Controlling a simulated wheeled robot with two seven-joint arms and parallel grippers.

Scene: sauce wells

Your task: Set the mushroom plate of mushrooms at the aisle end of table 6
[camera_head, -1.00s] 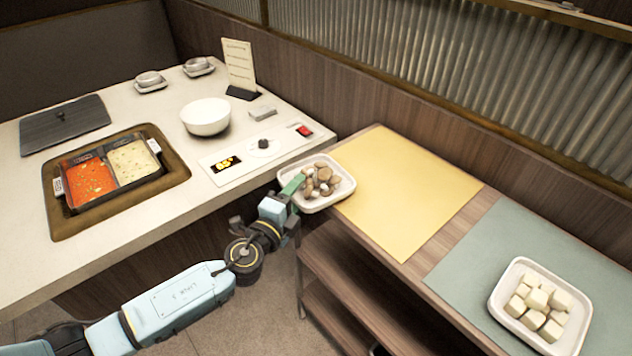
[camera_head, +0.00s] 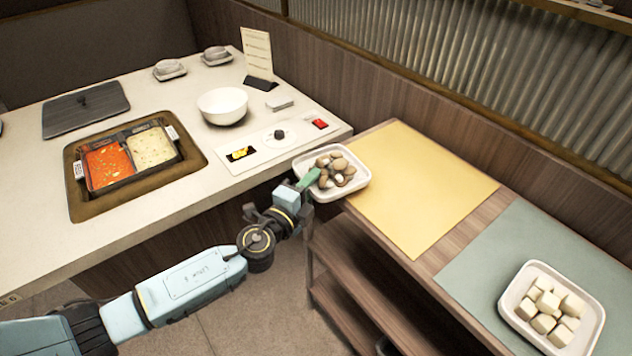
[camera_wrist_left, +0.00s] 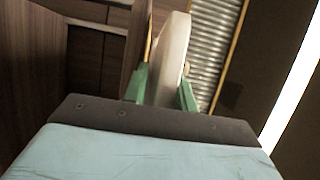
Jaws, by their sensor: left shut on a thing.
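The white mushroom plate (camera_head: 357,184) holds several brown and pale mushrooms (camera_head: 335,170). My left gripper (camera_head: 310,180) is shut on the plate's left rim, with a green finger showing over the rim. In the left wrist view the plate (camera_wrist_left: 172,60) stands edge-on between the two green fingertips (camera_wrist_left: 162,88). In the head view the plate overlaps the near left corner of the yellow mat; whether it touches the mat or hangs above it I cannot tell. The dining table (camera_head: 240,180) is to the left, its near right end beside the plate. My right gripper is not in view.
The wooden side shelf carries a yellow mat (camera_head: 425,190) and a grey-green mat (camera_head: 480,280) with a white plate of tofu cubes (camera_head: 590,325). On the table are a split hotpot (camera_head: 130,158), a white bowl (camera_head: 222,106), a control panel (camera_head: 270,150) and a card stand (camera_head: 258,60).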

